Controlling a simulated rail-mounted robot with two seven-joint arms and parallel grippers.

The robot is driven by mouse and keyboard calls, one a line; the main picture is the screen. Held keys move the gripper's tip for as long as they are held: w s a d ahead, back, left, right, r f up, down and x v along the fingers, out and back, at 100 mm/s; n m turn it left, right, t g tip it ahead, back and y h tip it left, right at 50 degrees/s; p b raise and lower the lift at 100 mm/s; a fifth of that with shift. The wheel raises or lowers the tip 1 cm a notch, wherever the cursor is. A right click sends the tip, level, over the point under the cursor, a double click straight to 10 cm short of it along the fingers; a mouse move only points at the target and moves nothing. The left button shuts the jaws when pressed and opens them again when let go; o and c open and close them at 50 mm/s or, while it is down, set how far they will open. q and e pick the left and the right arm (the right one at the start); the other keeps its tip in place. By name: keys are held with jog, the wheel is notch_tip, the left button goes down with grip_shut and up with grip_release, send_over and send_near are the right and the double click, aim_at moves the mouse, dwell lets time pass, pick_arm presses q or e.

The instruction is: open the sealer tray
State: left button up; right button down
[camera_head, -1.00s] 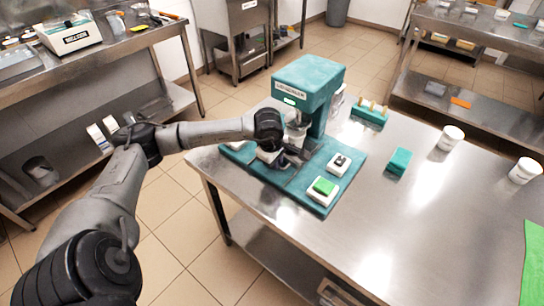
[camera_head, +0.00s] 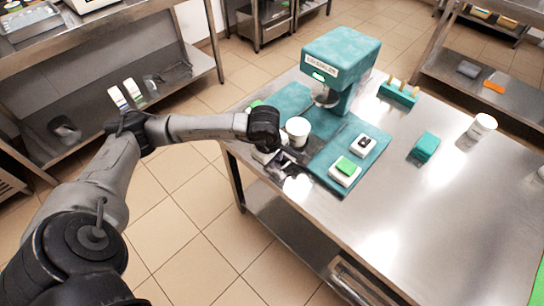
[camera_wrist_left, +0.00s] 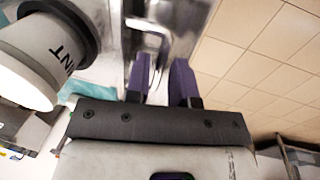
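The teal sealer (camera_head: 340,60) stands on a teal base plate (camera_head: 325,150) on the steel table. A white cup (camera_head: 297,128) stands upright in front of the sealer head, clear of it, beside my left gripper (camera_head: 288,161). The sealer tray's metal handle (camera_wrist_left: 152,32) shows at the purple fingertips of my left gripper (camera_wrist_left: 160,68) in the left wrist view. The fingers stand a narrow gap apart and appear closed on the handle; the exact contact is partly hidden. The cup (camera_wrist_left: 28,62) also shows at the left there. My right gripper is out of view.
A green button box (camera_head: 346,170) and a black switch box (camera_head: 364,145) sit on the plate's right. A teal block (camera_head: 425,147), a peg rack (camera_head: 398,92) and another white cup (camera_head: 482,126) stand farther right. The table's front edge lies close to my left gripper.

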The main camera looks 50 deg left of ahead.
pick_arm(q)
jog(key=shift+o, duration=1)
notch_tip(320, 180, up, 14)
jog(key=s+p, duration=0.2)
jog(key=p, duration=0.1)
jog(key=shift+s+d+f, duration=0.2)
jog(key=shift+s, duration=0.05)
